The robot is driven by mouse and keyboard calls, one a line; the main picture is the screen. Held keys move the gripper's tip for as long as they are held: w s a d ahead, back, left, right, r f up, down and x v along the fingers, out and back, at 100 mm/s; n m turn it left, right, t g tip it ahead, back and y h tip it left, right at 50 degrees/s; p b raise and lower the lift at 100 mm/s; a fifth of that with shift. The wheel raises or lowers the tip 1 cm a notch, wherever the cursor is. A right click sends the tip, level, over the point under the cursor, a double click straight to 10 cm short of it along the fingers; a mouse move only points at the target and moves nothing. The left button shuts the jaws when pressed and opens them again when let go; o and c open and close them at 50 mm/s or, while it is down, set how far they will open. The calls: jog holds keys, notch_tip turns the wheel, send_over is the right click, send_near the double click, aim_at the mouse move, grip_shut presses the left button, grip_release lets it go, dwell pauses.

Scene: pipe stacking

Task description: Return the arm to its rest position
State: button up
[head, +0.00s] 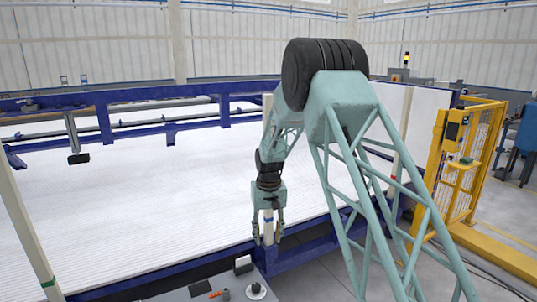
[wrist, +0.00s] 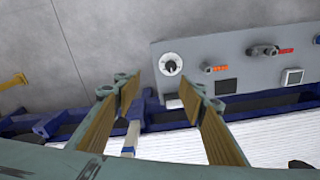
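My gripper (head: 268,236) hangs downward at the end of my arm, near the front edge of the blue-framed bed in the head view. Its two fingers are apart. In the wrist view my gripper (wrist: 162,92) shows wood-coloured pads with a gap between them and nothing clamped. A pale post with a blue band (head: 268,226) appears between the fingers in the head view; it looks to be behind them, and I see no contact. My arm is bent, with its upper links rising to the right.
The white ribbed bed (head: 150,200) fills the middle and left. A grey control panel (wrist: 240,65) with a dial and buttons lies close ahead of the fingers. A yellow safety fence (head: 470,150) stands at the right. Grey floor (wrist: 60,50) is clear at the wrist view's upper left.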

jog(key=s+d+r+t, duration=0.1)
jog(key=s+d+r, duration=0.3)
jog(key=s+r, duration=0.5)
jog(key=s+d+r+m, duration=0.1)
jog(key=s+d+r, duration=0.5)
jog(key=r, duration=0.6)
jog(key=s+d+r+t, duration=0.1)
jog(key=s+d+r, duration=0.2)
jog(key=s+r, duration=0.65)
jog(key=s+d+r, duration=0.3)
jog(key=s, duration=0.6)
jog(key=s+d+r, duration=0.2)
jog(key=s+r, duration=0.2)
jog(key=s, duration=0.5)
jog(key=s+d+f+m+t, duration=0.1)
jog(key=s+d+f, duration=0.1)
jog(key=s, duration=1.7)
jog(key=shift+s+d+f, duration=0.2)
jog(key=shift+s+d, duration=0.1)
jog(key=shift+d, duration=0.3)
